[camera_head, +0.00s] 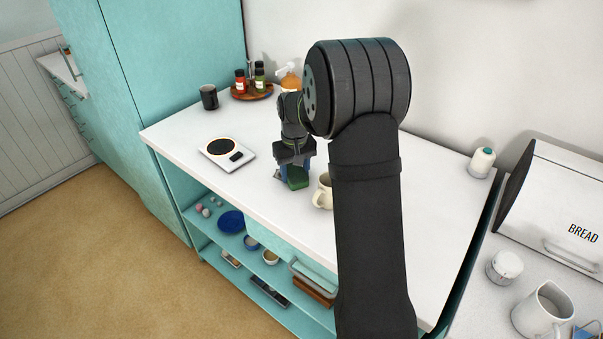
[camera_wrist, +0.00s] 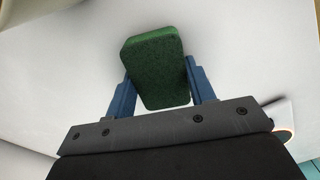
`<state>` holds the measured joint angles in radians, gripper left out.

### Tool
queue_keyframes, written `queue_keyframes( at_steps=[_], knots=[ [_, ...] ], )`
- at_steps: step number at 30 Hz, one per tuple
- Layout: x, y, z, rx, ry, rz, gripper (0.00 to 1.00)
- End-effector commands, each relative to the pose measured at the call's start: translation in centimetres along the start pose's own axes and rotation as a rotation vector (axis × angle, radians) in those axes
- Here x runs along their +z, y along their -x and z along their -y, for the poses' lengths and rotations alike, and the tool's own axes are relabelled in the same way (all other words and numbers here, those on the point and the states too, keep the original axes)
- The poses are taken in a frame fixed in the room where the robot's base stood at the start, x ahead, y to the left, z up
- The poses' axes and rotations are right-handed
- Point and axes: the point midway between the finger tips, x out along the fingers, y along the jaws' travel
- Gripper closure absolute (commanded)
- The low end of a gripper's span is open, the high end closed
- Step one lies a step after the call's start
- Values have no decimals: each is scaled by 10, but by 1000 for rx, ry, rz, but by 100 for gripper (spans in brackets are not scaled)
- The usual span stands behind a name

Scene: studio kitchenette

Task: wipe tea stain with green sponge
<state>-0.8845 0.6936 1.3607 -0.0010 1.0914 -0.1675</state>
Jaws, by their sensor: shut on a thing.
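The green sponge (camera_wrist: 157,68) is between the two blue fingers of my gripper (camera_wrist: 160,85) in the wrist view, and the fingers are shut on its sides. In the head view the sponge (camera_head: 297,179) is at or just above the white countertop, below my gripper (camera_head: 294,168). I cannot tell whether it touches the surface. No tea stain can be made out in either view; the arm hides part of the counter.
A cream mug (camera_head: 322,192) stands just right of the sponge, partly behind my arm. A kitchen scale (camera_head: 243,165) lies to the left. A black cup (camera_head: 209,97) and a wooden tray (camera_head: 262,95) with bottles stand at the back. The counter's front edge is near.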

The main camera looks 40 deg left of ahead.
Motion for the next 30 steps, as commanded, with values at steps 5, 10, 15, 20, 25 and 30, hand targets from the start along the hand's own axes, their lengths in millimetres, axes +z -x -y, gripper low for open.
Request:
queue_keyframes(
  at_steps=[5,10,15,20,25,30],
  knots=[
    [-16,-2,9,0,1,-3,72],
    [-29,-1,17,0,2,-4,72],
    [-42,-1,24,0,0,-4,72],
    [-55,0,32,0,1,-4,72],
    [-64,0,37,0,-1,-4,72],
    [-49,-2,27,0,-2,-3,72]
  ],
)
